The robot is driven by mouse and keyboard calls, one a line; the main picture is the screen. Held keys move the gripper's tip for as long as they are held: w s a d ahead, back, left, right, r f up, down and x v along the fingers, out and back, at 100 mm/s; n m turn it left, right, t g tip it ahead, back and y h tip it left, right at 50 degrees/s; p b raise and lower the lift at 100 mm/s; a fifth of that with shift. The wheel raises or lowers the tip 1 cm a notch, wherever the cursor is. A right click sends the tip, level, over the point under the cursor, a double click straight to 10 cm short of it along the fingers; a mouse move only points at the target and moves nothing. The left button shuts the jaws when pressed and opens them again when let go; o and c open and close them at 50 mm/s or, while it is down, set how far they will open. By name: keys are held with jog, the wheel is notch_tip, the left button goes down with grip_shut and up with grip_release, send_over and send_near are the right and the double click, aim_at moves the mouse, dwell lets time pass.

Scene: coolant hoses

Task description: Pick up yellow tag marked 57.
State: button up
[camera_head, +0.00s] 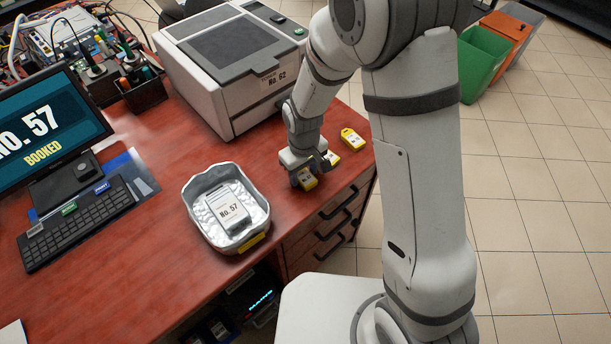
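Several yellow tags lie in a row near the right edge of the red-brown desk. The nearest yellow tag (310,183) is at my gripper (308,175) and partly hidden by it. A second yellow tag (333,158) shows just behind the gripper, partly covered. A third yellow tag (352,139) lies farther back, clear of the gripper. The numbers on the tags are too small to read. My gripper points down at desk level; I cannot tell whether its fingers are closed on the nearest tag.
A grey tray (262,220) holds a packet labelled No. 57 (230,207). A monitor (40,130) reads No. 57 BOOKED. A grey machine labelled No. 62 (230,65) stands behind. A keyboard (75,225) is left. The desk between tray and gripper is clear.

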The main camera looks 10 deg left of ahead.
jog(key=c, duration=0.7)
jog(key=shift+o, duration=0.2)
